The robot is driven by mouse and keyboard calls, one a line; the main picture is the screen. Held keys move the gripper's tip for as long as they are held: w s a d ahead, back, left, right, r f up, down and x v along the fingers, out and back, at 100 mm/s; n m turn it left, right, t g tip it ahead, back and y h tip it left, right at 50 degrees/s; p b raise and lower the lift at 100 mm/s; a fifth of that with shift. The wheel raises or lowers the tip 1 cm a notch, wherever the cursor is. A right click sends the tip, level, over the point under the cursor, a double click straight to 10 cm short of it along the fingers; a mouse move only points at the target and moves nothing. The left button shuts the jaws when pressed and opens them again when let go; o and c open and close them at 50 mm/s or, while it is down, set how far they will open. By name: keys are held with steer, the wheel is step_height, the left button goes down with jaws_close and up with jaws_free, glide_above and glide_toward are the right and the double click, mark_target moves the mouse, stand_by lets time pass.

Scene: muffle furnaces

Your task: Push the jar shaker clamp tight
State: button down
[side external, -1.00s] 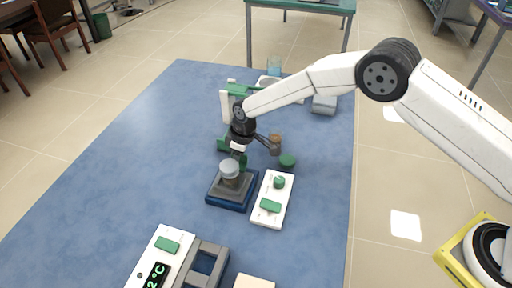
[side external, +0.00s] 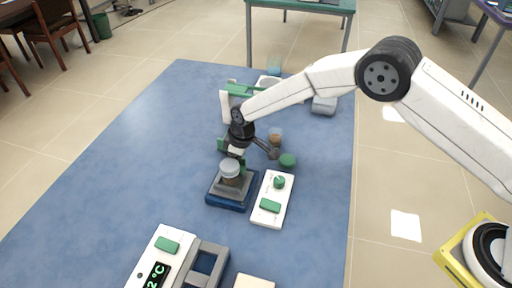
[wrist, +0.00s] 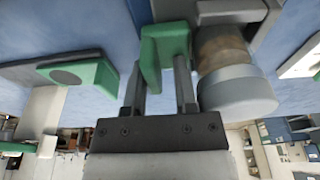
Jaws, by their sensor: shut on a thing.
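The jar shaker (side external: 228,203) has a dark blue base and a grey platform. A jar (side external: 230,180) with brown contents and a pale grey lid stands upright on it; the jar also shows in the wrist view (wrist: 220,48). The green clamp (wrist: 165,45) is beside the jar, with a part of it between my fingers. My gripper (wrist: 160,90) is shut on the clamp, at the jar's far side in the side view. I cannot tell whether the clamp touches the jar.
A white control box (side external: 265,220) with a green knob and button lies right of the shaker. Behind it are a green round piece (side external: 288,160) and another brown jar (side external: 275,135). A device with a green display (side external: 157,276) stands in front. The mat's left side is clear.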

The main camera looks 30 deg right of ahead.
steer(key=shift+s+a+f, duration=0.4)
steer(key=shift+s+f, duration=0.25)
steer(key=shift+s, duration=0.1)
stand_by(0.4)
steer(key=c, duration=0.8)
jaws_free()
steer(key=shift+c, duration=0.2)
steer(key=shift+r, duration=0.15)
steer(key=shift+w+a+r, duration=0.1)
steer(key=shift+r, duration=1.1)
steer(key=shift+w+a+r, duration=0.1)
steer(key=shift+r, duration=1.05)
steer(key=shift+d+r, duration=0.25)
steer(key=shift+r, duration=0.95)
steer(key=shift+d, duration=0.1)
